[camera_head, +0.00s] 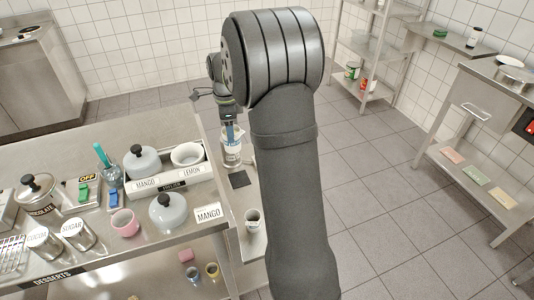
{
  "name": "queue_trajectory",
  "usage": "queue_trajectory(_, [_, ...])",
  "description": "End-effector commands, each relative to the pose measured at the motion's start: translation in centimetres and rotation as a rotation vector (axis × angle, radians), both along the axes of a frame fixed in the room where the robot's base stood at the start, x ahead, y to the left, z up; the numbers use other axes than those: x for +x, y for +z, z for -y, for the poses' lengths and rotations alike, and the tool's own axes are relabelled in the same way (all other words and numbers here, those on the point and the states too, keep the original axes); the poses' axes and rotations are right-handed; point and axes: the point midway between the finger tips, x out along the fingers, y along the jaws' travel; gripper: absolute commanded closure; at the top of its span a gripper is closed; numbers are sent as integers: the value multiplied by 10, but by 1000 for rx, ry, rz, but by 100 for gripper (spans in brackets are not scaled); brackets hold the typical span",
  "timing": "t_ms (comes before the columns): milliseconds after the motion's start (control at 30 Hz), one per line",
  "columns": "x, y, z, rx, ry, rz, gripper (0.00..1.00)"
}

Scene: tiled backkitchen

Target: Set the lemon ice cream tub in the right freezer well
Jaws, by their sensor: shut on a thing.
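My gripper (230,132) is right of the steel table, partly hidden by my own arm, and is shut on a pale tub (232,158). The tub's label is too small to read, so I cannot tell its flavour. The freezer box (206,178) on the table has two wells, marked MANGO on the left and LEMON on the right. A grey lid with a black knob (142,161) covers the left well. The right well (188,153) has no lid and shows a round white rim. The tub is apart from the box, to its right.
A second grey lid (167,212) lies in front of the box beside a MANGO card (208,213). A pink cup (124,222), a utensil pot (112,174) and steel canisters stand to the left. A small cup (253,220) stands on a lower surface at the right.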

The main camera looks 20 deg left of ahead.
Motion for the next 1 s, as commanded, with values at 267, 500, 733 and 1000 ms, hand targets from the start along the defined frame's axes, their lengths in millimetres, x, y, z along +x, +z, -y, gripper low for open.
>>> queue_trajectory(267, [-37, 55, -71, 0, 107, 1, 87])
queue_trajectory(500, [-83, 59, -89, -3, 314, -3, 87])
queue_trajectory(733, [-109, 57, -94, -4, 451, -4, 87])
queue_trajectory(1000, [-110, 35, -94, -7, 459, -5, 87])
